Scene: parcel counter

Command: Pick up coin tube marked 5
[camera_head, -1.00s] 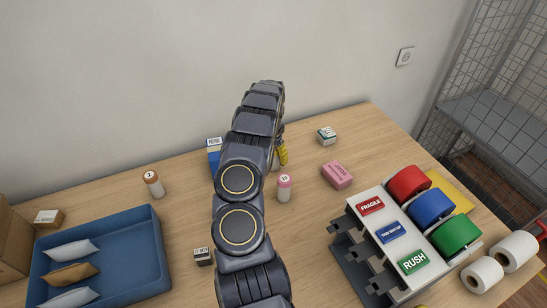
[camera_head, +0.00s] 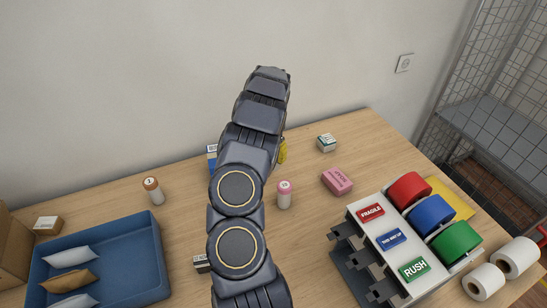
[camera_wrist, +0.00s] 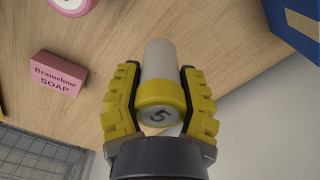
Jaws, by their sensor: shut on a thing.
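The coin tube marked 5 (camera_wrist: 158,88) has a whitish body and a yellow cap with a dark 5, seen in the wrist view. My gripper (camera_wrist: 159,100) has yellow ridged fingers on both sides of the tube and is shut on it. The cap faces the wrist camera. In the head view my arm hides the tube and most of the gripper; only a bit of yellow (camera_head: 283,151) shows beside the arm. I cannot tell clearly how far the tube is above the counter.
A pink-capped tube (camera_head: 284,195) stands right of my arm, and a brown-capped tube (camera_head: 153,190) stands to the left. A pink soap box (camera_head: 337,181), a small green-white box (camera_head: 326,142) and a blue box (camera_head: 212,156) are nearby. A blue tray (camera_head: 152,262) and a tape dispenser (camera_head: 352,275) flank the arm.

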